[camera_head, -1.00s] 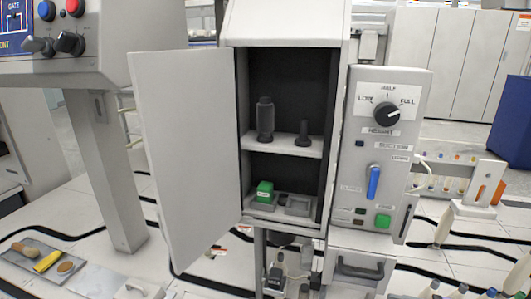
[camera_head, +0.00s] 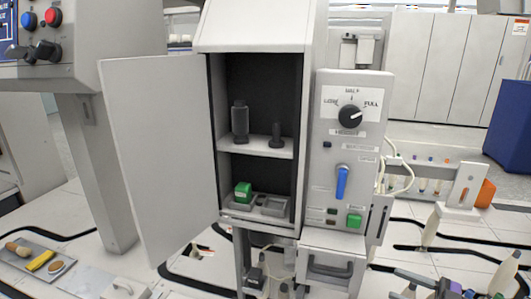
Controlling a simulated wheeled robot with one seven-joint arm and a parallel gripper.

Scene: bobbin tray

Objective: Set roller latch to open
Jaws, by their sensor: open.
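A grey control panel (camera_head: 375,95) stands on the right side of an open cabinet. A green button (camera_head: 354,221) sits below the lever. My gripper is not clearly in view.
The cabinet door (camera_head: 155,160) stands open to the left. Inside are dark bobbin-like pieces (camera_head: 240,122) on a shelf (camera_head: 262,148) and a green block (camera_head: 243,192) below. A drawer (camera_head: 330,250) is under the panel. A partly seen purple-grey item (camera_head: 425,283) lies at the lower right.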

